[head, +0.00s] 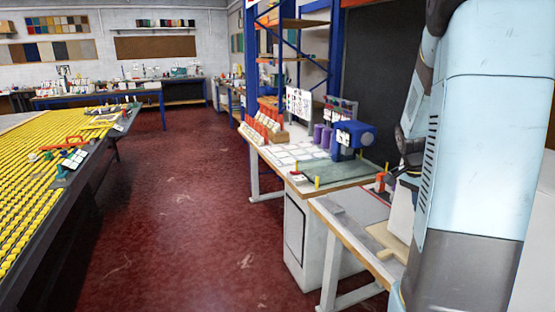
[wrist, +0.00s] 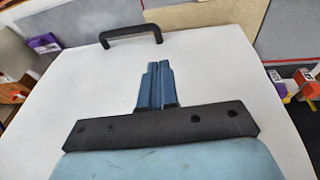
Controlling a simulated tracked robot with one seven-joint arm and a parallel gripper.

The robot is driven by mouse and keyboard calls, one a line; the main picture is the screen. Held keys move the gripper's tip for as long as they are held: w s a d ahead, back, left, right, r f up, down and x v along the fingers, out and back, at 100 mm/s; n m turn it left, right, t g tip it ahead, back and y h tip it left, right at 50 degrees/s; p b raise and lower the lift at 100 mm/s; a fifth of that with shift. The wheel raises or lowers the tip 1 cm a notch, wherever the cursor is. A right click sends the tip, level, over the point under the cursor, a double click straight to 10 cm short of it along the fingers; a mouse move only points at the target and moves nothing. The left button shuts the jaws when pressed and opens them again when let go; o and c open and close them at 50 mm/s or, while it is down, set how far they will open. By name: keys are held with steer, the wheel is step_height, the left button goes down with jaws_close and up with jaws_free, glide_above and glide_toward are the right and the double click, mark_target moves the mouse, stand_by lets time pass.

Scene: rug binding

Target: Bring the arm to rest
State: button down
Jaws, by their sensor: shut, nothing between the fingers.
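My gripper (wrist: 157,84) shows in the wrist view with its two blue fingers together and nothing between them. A white panel (wrist: 215,70) fills most of the view behind the fingers. A black handle (wrist: 131,35) is fixed on that panel beyond the fingertips. I cannot tell whether the fingers touch the panel. In the head view, my pale blue and grey arm stands large at the right side and hides what is behind it. The gripper itself does not show clearly there.
A workbench (head: 272,150) with a blue machine (head: 354,139) and purple spools (head: 322,136) stands right of centre. A long table with yellow rollers (head: 45,185) lies at the left. The red floor (head: 185,200) between them is clear. Blue shelving (head: 334,50) rises behind the workbench.

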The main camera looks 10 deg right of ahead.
steer(key=s+a+r+n+t+y, duration=0.1)
steer(key=s+a+r+n+t, duration=0.1)
steer(key=s+a+r+n, duration=0.3)
steer(key=s+a+r+n+t+y, duration=0.1)
steer(key=s+a+r+n, duration=0.4)
steer(key=a, duration=0.8)
steer(key=s+a+r+n+t+y, duration=0.1)
steer(key=s+a+r+n+t, duration=0.2)
steer(key=a, duration=0.7)
steer(key=shift+s+r+n, duration=0.9)
steer(key=shift+r+n, duration=0.2)
steer(key=shift+n, duration=0.2)
